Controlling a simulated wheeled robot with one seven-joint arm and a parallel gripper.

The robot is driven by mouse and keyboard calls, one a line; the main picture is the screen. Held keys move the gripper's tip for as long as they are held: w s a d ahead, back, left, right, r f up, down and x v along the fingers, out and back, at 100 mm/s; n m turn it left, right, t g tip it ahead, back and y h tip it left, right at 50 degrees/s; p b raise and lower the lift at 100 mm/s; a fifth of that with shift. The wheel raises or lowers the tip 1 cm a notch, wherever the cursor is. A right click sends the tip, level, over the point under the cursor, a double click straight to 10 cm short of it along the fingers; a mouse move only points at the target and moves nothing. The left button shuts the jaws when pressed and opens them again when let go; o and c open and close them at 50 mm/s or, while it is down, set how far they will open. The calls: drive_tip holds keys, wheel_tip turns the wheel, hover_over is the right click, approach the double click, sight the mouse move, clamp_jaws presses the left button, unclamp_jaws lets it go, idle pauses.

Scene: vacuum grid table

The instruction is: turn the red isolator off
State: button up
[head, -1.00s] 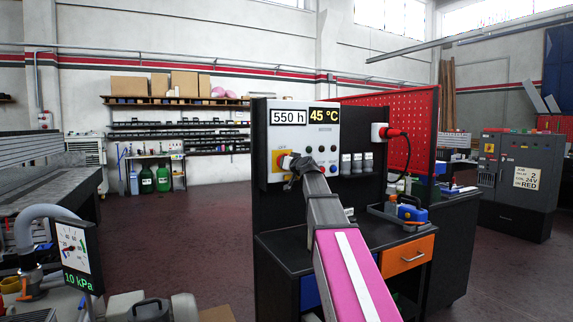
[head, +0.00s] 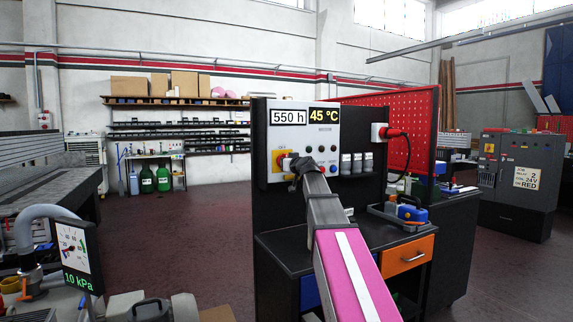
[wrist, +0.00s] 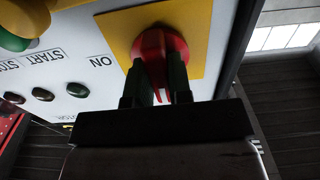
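The red isolator (wrist: 153,43) is a round red knob on a yellow plate (wrist: 113,29). It fills the upper middle of the wrist view. The contact faces are hidden. The word ON shows beside the plate; the knob's exact angle is hard to read.
Beside the isolator on the panel are dark round buttons (wrist: 42,94) with START lettering and a yellow-and-green part (wrist: 22,30). A black bench with an orange drawer (head: 407,256) stands below.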

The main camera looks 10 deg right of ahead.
drive_tip(key=o, duration=0.4)
drive_tip(key=shift+s, duration=0.1)
drive_tip(key=v, duration=1)
drive_tip(key=shift+s+d, duration=0.15)
drive_tip(key=shift+s, duration=0.2)
